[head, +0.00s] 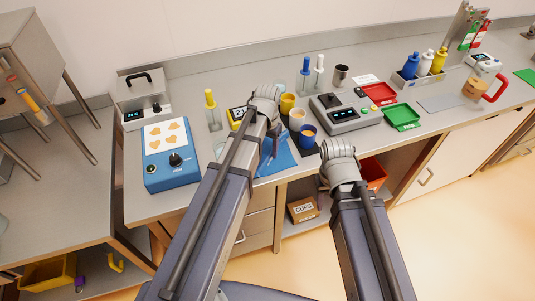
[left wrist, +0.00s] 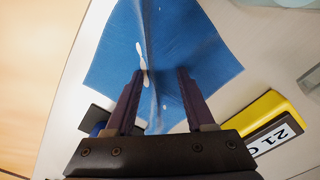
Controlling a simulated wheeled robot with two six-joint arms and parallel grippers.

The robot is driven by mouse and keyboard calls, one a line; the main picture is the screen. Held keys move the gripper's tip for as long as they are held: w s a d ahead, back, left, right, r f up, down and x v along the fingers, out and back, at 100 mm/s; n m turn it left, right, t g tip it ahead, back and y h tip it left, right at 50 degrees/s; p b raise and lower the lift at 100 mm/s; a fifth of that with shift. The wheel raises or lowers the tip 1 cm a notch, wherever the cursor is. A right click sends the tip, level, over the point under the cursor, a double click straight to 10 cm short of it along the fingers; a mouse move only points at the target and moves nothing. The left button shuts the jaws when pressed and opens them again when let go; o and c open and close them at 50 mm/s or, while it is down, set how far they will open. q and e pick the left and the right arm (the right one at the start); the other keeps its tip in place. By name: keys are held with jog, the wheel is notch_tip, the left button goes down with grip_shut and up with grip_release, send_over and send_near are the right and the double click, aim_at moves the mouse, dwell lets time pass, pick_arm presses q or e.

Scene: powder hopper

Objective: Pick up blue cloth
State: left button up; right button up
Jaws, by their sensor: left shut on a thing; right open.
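The blue cloth (head: 282,160) is on the grey counter near its front edge, partly hidden by my left arm in the head view. In the left wrist view the cloth (left wrist: 205,55) fills the upper middle and rises in a fold between the fingers. My left gripper (left wrist: 160,85) is shut on that fold. White marks show on the cloth. My right gripper (head: 338,153) is open, in front of the counter edge and to the right of the cloth; its fingers are mostly hidden.
A blue device with a dial (head: 171,153) stands left of the cloth. Yellow, beige and blue cups (head: 307,137) stand close to its right. A yellow display block (left wrist: 268,125) is beside the left gripper. A grey scale (head: 345,113) and red and green trays (head: 402,116) are further right.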

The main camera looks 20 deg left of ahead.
pick_arm(q)
jog(key=c, duration=0.7)
notch_tip(320, 180, up, 12)
jog(key=p, duration=1.2)
grip_shut()
notch_tip(320, 180, up, 9)
jog(key=p, duration=0.9)
